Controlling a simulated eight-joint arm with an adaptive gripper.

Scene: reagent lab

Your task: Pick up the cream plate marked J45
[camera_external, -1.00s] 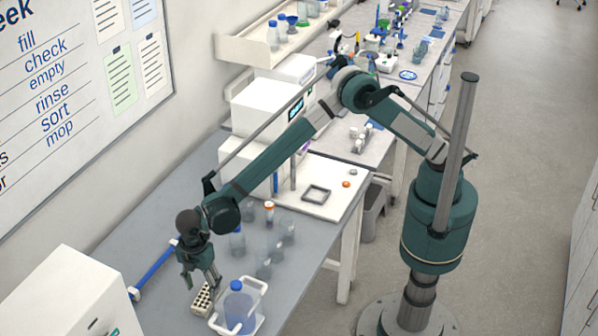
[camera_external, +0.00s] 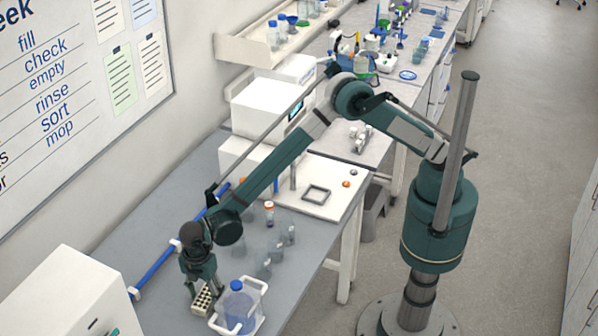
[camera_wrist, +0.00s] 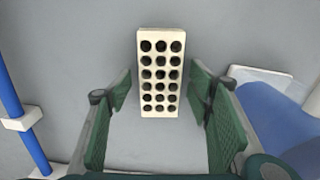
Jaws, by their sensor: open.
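The cream plate (camera_external: 201,302) is a small oblong block with rows of dark round holes, lying on the grey bench. In the wrist view the plate (camera_wrist: 160,120) is upright in the picture, between my two green-padded fingers. No J45 marking is readable on it. My gripper (camera_external: 204,287) points down at the plate, very close to it in the external view. In the wrist view my gripper (camera_wrist: 160,88) is open, with a visible gap on each side of the plate. Part of the plate is hidden by my fingers in the external view.
A blue-capped bottle in a white-handled tray (camera_external: 262,287) stands close to the right of the plate. A blue rail (camera_external: 155,267) runs along the left. Several clear glass vessels (camera_external: 268,265) stand behind. A white box (camera_external: 60,295) is at front left.

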